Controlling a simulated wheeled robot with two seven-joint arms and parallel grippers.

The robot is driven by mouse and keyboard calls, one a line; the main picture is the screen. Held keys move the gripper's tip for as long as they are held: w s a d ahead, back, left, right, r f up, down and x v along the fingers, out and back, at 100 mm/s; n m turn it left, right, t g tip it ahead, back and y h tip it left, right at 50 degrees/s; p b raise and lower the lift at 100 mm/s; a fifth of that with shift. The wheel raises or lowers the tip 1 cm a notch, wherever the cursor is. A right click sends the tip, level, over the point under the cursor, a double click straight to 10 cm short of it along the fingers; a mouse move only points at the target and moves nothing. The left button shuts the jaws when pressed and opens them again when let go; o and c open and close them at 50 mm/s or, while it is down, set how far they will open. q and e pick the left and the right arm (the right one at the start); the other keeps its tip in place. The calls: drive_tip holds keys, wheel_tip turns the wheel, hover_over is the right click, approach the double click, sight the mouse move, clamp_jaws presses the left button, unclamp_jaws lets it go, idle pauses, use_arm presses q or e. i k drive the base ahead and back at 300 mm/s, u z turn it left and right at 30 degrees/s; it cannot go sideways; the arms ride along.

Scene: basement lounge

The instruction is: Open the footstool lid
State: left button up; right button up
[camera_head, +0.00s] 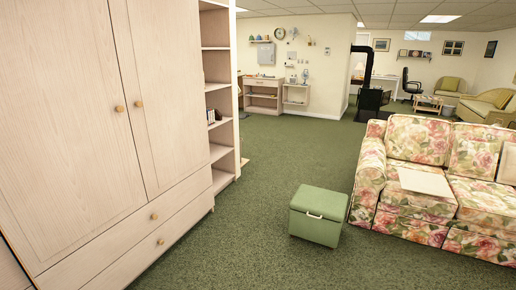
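A green box-shaped footstool (314,228) stands on the carpet in the middle foreground, close to the left end of the floral sofa. Its green lid (319,201) lies flat and closed on top. A small pale handle (314,216) shows on the front side, just below the lid. Neither of my grippers is in the head view.
A floral sofa (413,203) with a pale flat item (425,181) on its seat stands right of the footstool. A wooden wardrobe (78,120) and open shelves (217,95) line the left. Green carpet (237,252) is clear in front and left of the footstool.

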sight(330, 205)
drive_tip(key=i, duration=1.9)
drive_tip(key=z, duration=1.4)
drive_tip(key=i, duration=1.7)
drive_tip(key=u, duration=3)
drive_tip(key=k, duration=0.2)
drive_tip(key=z, duration=2.5)
